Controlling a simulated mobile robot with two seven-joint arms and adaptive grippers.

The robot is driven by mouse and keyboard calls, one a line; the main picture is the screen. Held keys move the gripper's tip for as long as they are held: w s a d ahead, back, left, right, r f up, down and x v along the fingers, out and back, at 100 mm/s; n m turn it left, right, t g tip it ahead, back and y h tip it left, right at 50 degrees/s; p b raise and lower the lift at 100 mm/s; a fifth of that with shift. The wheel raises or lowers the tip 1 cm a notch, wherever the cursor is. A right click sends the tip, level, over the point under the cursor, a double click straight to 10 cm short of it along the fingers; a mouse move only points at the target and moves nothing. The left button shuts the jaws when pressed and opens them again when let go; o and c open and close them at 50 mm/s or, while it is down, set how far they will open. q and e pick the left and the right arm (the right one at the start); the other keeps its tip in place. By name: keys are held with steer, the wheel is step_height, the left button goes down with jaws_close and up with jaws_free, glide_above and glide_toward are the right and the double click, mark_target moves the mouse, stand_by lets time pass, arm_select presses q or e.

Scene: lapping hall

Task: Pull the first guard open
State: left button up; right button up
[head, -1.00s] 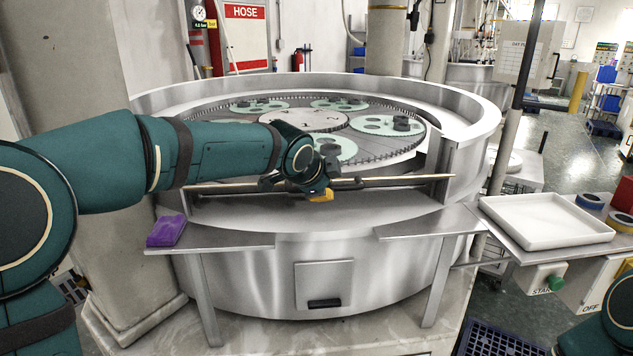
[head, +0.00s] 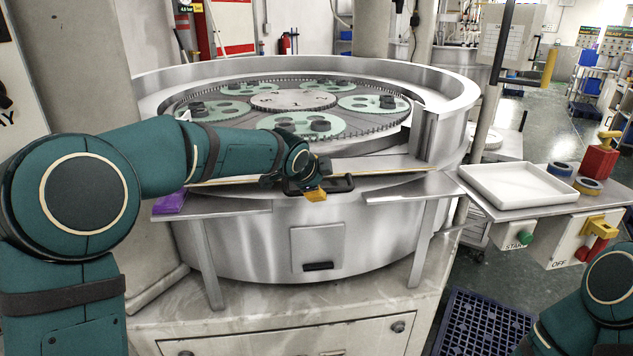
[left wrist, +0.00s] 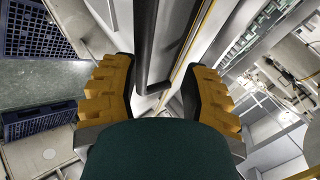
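The guard (head: 395,163) is a metal panel with a pale strip along its edge, at the front of the round lapping machine (head: 240,245). It leans outward from the rim opening in the head view. Its black handle (head: 341,183) also shows in the left wrist view (left wrist: 145,45). My left gripper (head: 312,190) is at the handle. In the left wrist view its yellow fingers (left wrist: 158,92) stand apart, with the handle's bar and bend between them and a gap beside it; contact is unclear. My right gripper is out of view; only part of that arm shows.
Narrow shelves flank the guard; a purple block (head: 170,203) lies on the left one. A dark blue crate (head: 485,325) is on the floor.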

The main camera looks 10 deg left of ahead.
arm_select(q)
steer(key=shift+s+d+r, duration=0.1)
steer(key=v, duration=1.2)
